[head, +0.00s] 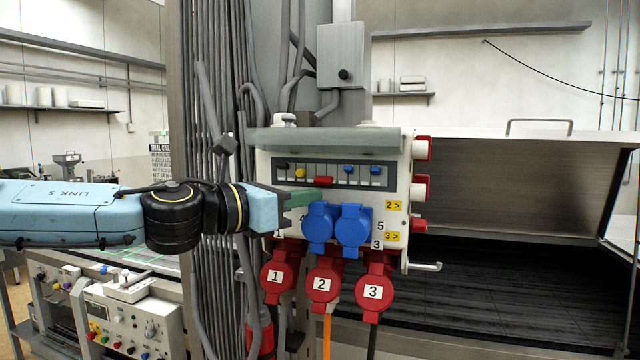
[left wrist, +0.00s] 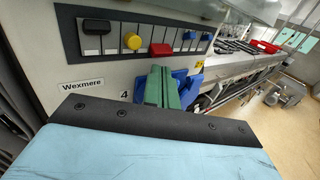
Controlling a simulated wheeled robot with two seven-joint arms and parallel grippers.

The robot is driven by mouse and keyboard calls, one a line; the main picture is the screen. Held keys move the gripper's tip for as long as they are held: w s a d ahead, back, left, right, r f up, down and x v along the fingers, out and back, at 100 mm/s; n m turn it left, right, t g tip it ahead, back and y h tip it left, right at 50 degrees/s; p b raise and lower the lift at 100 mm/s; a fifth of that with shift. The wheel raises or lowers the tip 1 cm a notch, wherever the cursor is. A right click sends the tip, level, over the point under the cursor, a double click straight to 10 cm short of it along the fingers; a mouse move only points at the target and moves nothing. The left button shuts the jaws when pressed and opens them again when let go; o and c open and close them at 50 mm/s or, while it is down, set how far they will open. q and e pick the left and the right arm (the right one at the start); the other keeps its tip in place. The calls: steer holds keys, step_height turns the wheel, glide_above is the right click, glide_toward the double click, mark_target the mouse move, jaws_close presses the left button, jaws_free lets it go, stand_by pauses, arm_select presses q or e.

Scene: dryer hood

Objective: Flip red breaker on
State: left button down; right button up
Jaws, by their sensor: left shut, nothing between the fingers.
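The red breaker (head: 323,181) is in the row of switches under the hood of the grey-white power box (head: 398,165). Its red handle sits lower than the yellow, black and blue handles beside it. In the left wrist view the red breaker (left wrist: 162,50) shows just beyond my fingertips. My left gripper (head: 312,197) has green fingers shut with nothing between them. Its tips are just below and slightly left of the red handle; I cannot tell whether they touch the box. The fingers also show in the left wrist view (left wrist: 163,85). My right gripper is not in view.
Blue sockets (head: 320,225) stick out just below my fingers, with red numbered plugs (head: 322,285) under them. The green-grey hood (head: 325,140) overhangs the switches. A yellow breaker (head: 300,172) and a blue breaker (head: 348,169) flank the red one. Cables run down at left.

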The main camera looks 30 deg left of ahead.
arm_select(q)
steer(key=shift+x, duration=0.8)
steer(key=shift+w, duration=0.1)
steer(key=shift+r, duration=0.2)
